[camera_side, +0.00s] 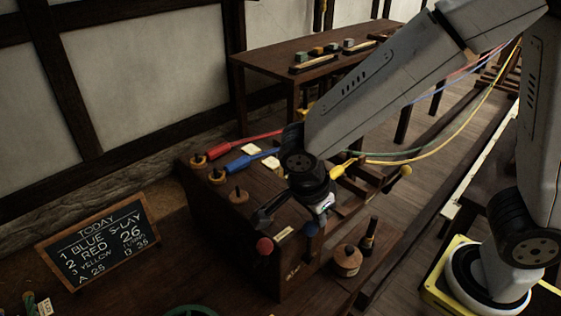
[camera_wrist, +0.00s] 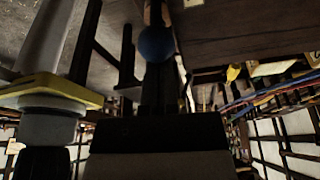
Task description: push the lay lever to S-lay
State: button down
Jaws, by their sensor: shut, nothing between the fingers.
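A blue ball knob (camera_side: 311,229) and a red ball knob (camera_side: 265,246) stand at the front end of the dark wooden headstock, with a pale label (camera_side: 284,234) between them. I cannot tell for sure which belongs to the lay lever, or read the label. In the wrist view the blue knob (camera_wrist: 156,43) is just past the tips of my gripper (camera_wrist: 158,72). The gripper is shut and empty, close to the blue knob; contact is not clear. In the side view the dark wrist hides part of the gripper.
A chalkboard (camera_side: 97,243) reading "BLUE S-LAY" stands left. A wooden bobbin (camera_side: 346,262) and dark peg (camera_side: 368,236) stand close at right.

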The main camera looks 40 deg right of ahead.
aim_at(308, 233)
jog(key=a, duration=0.2)
jog(key=shift+a, duration=0.4)
jog(key=shift+a+f, duration=0.25)
jog(key=shift+a, duration=0.8)
jog(key=shift+d+r, duration=0.1)
jog(key=shift+d, duration=0.05)
jog(key=shift+d+r, duration=0.3)
jog(key=shift+d, duration=0.1)
jog(key=d, duration=0.1)
jog(key=d+r, duration=0.1)
jog(key=d, duration=0.1)
jog(key=shift+s+r, duration=0.3)
jog(key=shift+r, duration=0.05)
jog(key=a+r, duration=0.6)
jog(key=a, duration=0.2)
jog(key=shift+w, duration=0.25)
jog(key=shift+d+f, duration=0.1)
